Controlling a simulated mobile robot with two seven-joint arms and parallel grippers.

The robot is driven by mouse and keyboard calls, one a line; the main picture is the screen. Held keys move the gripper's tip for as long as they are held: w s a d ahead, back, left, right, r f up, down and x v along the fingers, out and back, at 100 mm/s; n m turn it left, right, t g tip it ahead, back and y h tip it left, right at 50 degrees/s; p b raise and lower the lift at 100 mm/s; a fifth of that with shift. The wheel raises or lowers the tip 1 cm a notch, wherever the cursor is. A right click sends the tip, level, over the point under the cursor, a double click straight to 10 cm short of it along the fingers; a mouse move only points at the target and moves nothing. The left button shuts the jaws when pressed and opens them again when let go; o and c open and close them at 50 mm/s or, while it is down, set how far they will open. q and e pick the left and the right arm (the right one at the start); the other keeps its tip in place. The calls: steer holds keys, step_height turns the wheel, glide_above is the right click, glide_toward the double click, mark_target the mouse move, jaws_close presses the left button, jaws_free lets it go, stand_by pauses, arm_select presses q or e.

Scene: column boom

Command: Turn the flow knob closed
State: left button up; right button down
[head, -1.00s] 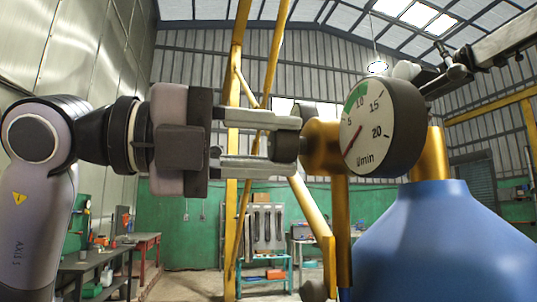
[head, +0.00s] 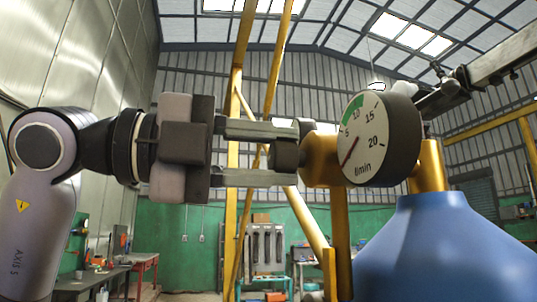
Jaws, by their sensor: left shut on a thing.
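The flow knob is a small dark cylinder (head: 284,156) at the left end of a brass fitting (head: 319,158) in the head view. My left gripper (head: 284,154) comes in from the left and is shut on the knob, one finger above it and one below. A round flow gauge (head: 366,137) marked l/min faces me just right of the fitting. Its red needle points to the lower left, near the low end of the scale. The brass valve stands on a blue cylinder (head: 440,250). My right gripper is not in view.
Yellow posts (head: 232,180) rise behind my left gripper. Workbenches (head: 85,286) stand at the lower left. A rack and a teal cart (head: 265,280) are in the background. A grey beam (head: 505,57) reaches in at the upper right.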

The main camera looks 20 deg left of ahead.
arm_select(q)
steer(key=o, duration=1)
steer(key=shift+o, duration=0.2)
steer(key=b+v, duration=0.1)
steer(key=v, duration=0.6)
steer(key=shift+a, duration=0.1)
